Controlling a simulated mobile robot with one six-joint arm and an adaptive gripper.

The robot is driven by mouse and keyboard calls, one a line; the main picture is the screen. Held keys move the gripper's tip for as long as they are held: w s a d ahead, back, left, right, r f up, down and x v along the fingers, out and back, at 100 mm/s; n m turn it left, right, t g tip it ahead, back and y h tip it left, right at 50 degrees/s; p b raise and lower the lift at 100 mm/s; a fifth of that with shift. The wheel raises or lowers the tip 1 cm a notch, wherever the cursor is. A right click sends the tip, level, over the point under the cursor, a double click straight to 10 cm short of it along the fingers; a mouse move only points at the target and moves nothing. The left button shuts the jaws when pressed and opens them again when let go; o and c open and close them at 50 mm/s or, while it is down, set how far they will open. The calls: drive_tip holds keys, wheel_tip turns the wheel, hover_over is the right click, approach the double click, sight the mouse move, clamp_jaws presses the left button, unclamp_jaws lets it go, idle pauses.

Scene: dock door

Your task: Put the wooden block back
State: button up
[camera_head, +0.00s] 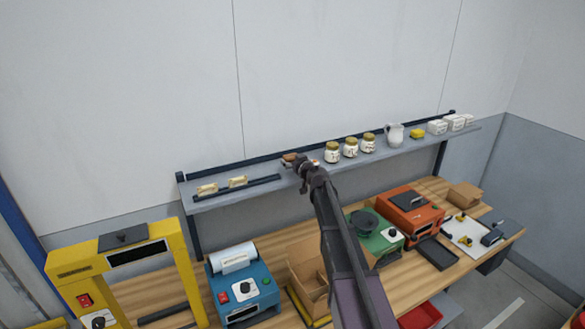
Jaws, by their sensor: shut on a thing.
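My gripper (303,163) is at the middle of the grey wall shelf (225,196), at the far end of my raised arm. It is shut on a small brown piece that looks like the wooden block (289,157), which shows just left of the fingers. The gripper hides part of the block. I cannot tell whether the block touches the shelf or is held just above it.
Several jars (350,147) stand on the shelf right of my gripper, the nearest close by. A white jug (394,134), a yellow block (417,134) and white containers (438,127) are farther right. Two pale items (207,189) sit at left behind a dark rail (237,188).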

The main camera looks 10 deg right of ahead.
drive_tip(key=shift+w, duration=0.35)
drive_tip(key=shift+w+d, duration=0.1)
drive_tip(key=shift+w, duration=0.25)
drive_tip(key=shift+w+d+f+b, duration=0.15)
drive_tip(key=shift+w+f+b, duration=0.15)
drive_tip(key=shift+f+b, duration=1.55)
drive_tip(key=shift+f, duration=0.05)
drive_tip(key=shift+f, duration=0.15)
drive_tip(key=o, duration=0.9)
drive_tip(key=shift+r, duration=0.25)
